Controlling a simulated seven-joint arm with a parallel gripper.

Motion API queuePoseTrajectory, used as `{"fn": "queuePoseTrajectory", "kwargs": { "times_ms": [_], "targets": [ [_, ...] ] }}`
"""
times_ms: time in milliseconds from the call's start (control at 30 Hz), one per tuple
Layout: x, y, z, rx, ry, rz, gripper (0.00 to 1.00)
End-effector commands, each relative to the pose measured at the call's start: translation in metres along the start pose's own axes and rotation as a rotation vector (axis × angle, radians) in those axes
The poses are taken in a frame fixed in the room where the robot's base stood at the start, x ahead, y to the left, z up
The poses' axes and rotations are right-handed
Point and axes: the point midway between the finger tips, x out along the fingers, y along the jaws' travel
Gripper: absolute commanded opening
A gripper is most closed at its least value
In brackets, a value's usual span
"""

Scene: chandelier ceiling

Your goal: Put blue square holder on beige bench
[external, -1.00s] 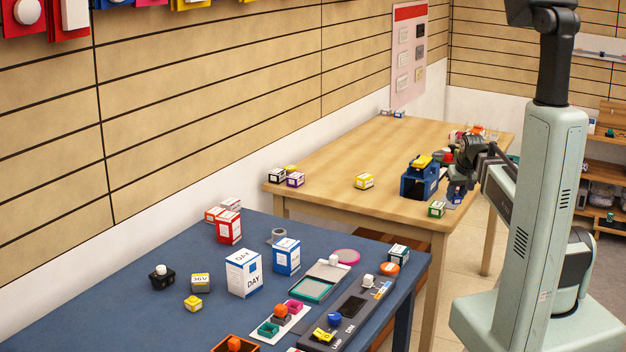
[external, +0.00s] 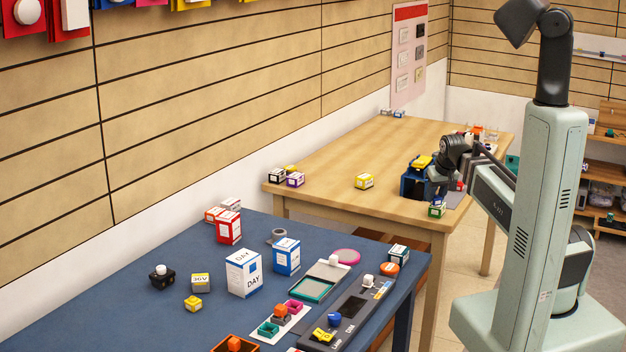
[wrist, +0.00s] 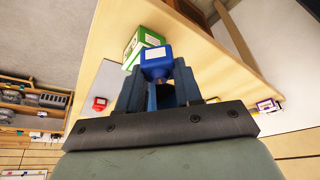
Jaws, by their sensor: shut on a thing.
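My gripper (wrist: 157,78) is shut on a small blue square holder (wrist: 156,60), which shows between the fingertips in the wrist view. In the external view my gripper (external: 438,184) is low over the right part of the beige bench (external: 340,160), and the held piece cannot be made out there. In the wrist view the bench top (wrist: 205,60) lies beyond the holder; whether the holder touches it I cannot tell.
A green-and-white box (external: 437,209) is close by at the bench's front edge. A yellow-and-white box (external: 364,181) stands farther left. The bench's middle is clear.

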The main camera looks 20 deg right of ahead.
Motion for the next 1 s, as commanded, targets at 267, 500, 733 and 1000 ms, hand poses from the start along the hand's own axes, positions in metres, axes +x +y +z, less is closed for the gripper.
{"fn": "queuePoseTrajectory", "kwargs": {
  "times_ms": [267, 500, 733, 1000],
  "targets": [
    [-0.036, 0.000, -0.017, 0.000, 0.004, 0.000, 0.01],
    [-0.071, 0.000, -0.031, 0.000, 0.003, 0.000, 0.01],
    [-0.090, -0.015, -0.040, -0.021, 0.001, -0.009, 0.01],
    [-0.088, -0.077, -0.046, -0.107, 0.000, -0.045, 0.01]
  ]
}}
